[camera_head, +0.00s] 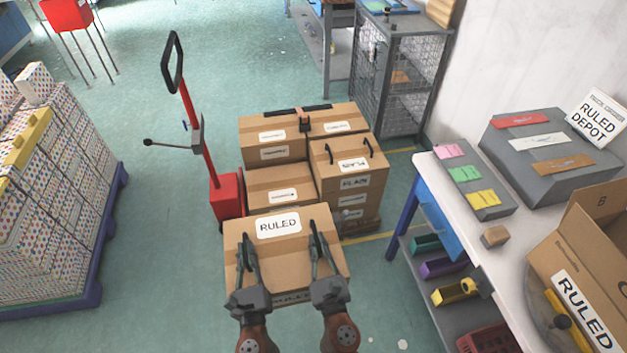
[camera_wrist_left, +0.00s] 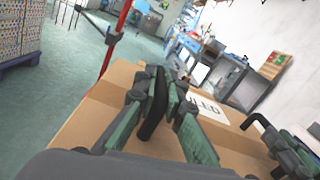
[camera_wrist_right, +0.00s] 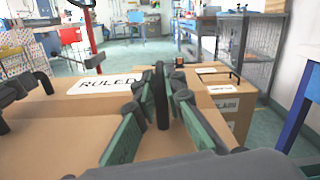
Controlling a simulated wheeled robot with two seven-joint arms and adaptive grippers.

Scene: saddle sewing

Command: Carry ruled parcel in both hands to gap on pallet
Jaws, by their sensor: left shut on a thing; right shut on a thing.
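The ruled parcel (camera_head: 278,248) is a brown carton with a white RULED label on top and two dark strap handles. My left gripper (camera_head: 246,268) is shut on its left handle, and the left wrist view shows the handle (camera_wrist_left: 153,105) between the fingers. My right gripper (camera_head: 321,262) is shut on the right handle, also seen in the right wrist view (camera_wrist_right: 161,95). The parcel is in front of the pallet stack and hides its near side. A lower level shows at the stack's left, where a carton (camera_head: 282,188) sits below its neighbours. The pallet itself is mostly hidden.
A red pallet truck (camera_head: 226,196) with an upright handle stands left of the stack. A PLAIN carton (camera_head: 350,160) stands high at the stack's right. A bench (camera_head: 437,185) with a RULED box (camera_head: 580,290) is at right. Dotted parcels (camera_head: 55,190) stand on a purple pallet at left.

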